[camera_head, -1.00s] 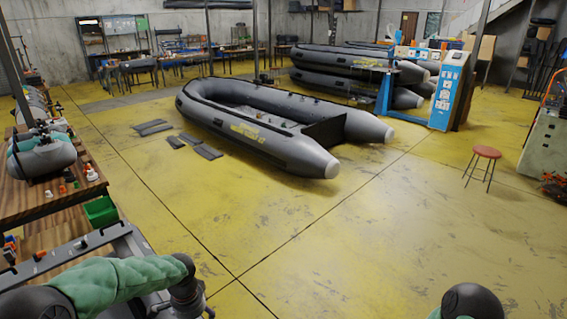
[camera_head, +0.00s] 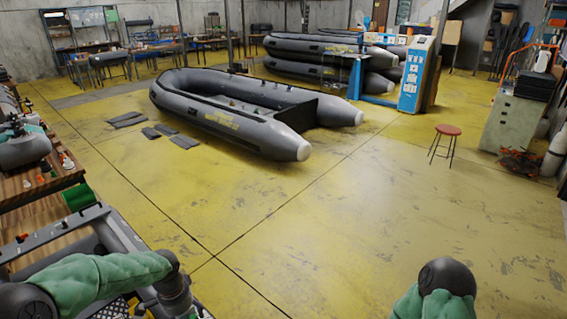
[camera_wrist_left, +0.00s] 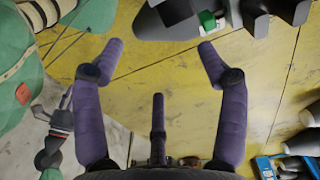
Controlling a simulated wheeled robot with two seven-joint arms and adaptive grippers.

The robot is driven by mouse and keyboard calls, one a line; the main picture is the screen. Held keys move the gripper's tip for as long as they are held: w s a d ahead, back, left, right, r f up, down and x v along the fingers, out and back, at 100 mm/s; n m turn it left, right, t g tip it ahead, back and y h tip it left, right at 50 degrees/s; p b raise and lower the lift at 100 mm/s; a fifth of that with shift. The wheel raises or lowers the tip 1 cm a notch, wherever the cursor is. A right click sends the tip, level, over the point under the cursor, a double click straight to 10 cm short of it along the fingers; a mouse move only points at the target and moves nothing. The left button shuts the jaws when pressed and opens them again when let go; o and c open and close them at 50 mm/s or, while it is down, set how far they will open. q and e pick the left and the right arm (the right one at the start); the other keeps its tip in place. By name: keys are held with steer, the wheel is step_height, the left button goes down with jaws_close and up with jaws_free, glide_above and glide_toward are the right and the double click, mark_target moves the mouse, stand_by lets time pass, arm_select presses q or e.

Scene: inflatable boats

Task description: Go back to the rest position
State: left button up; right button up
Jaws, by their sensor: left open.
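My left arm (camera_head: 105,275), in a green sleeve, reaches in from the lower left of the head view. It bends down at a dark joint, and its gripper cannot be made out there. In the left wrist view my left gripper (camera_wrist_left: 160,47) shows purple fingers spread wide apart. Nothing is between them, and yellow floor lies behind. Part of my right arm (camera_head: 444,277), a dark rounded joint with green sleeve, shows at the bottom right of the head view. My right gripper is out of view.
A grey inflatable boat (camera_head: 215,118) lies on the yellow floor. A wooden workbench (camera_head: 40,180) with a green bin (camera_head: 80,197) stands at the left. A red stool (camera_head: 447,130) and a machine (camera_head: 515,120) stand at the right. The floor in front is clear.

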arm_select(q)
steer(key=s+d+f+n+h, duration=0.3)
steer(key=s+d+f, duration=0.1)
steer(key=d+f, duration=0.75)
steer(key=s+d+f+n, duration=0.3)
steer(key=s+f, duration=0.3)
steer(key=s+d+f+n+b, duration=0.1)
steer(key=s+d+f+n, duration=0.2)
steer(key=s+f, duration=0.3)
steer(key=shift+s+f+n+h, duration=0.25)
steer(key=shift+s+n+h, duration=0.2)
steer(key=shift+n, duration=0.25)
